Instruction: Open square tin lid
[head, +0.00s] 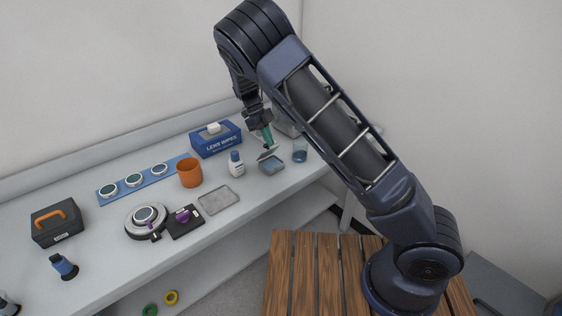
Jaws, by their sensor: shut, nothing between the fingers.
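A small square tin (272,168) with a bluish inside sits on the white bench, right of the small white bottle. Its grey lid (268,154) appears to stand tilted up at the tin's back edge. My gripper (268,146), with teal fingers, points down just above and behind the lid. It is shut and holds nothing. The fingertips are very close to the lid, but I cannot tell whether they touch it.
A glass with blue liquid (300,151) stands close right of the tin, and the white bottle (236,164) close left. A blue lens wipes box (215,139) is behind. An orange cup (189,173) and a flat grey tray (218,200) lie further left.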

